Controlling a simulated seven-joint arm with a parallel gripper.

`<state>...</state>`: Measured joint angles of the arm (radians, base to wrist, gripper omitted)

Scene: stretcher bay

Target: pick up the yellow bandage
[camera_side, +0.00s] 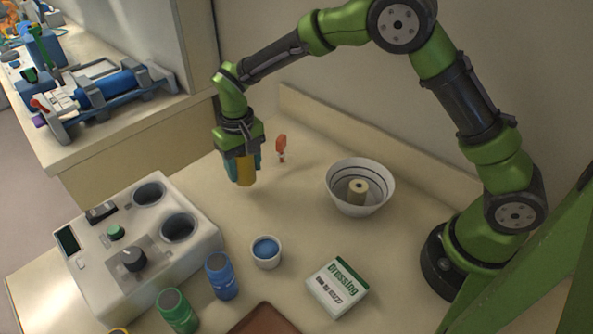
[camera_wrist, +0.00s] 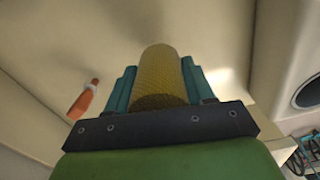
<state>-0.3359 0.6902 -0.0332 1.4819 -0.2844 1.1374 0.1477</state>
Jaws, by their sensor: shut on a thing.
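The yellow bandage (camera_side: 246,171) is a rolled cylinder held between the teal fingers of my gripper (camera_side: 243,168). It hangs upright, and the side view does not clearly show how far its lower end is from the counter. In the wrist view the bandage (camera_wrist: 163,75) shows its woven surface, with a teal finger of my gripper (camera_wrist: 162,88) on each side. The gripper is shut on it.
An orange-red object (camera_side: 281,143) stands just right of the gripper. A white bowl (camera_side: 345,203) with a pale roll inside is further right. A white device (camera_side: 196,262) with two round wells is at left. A small cup (camera_side: 266,261), blue and green cans, and a dressing box (camera_side: 337,287) are in front.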

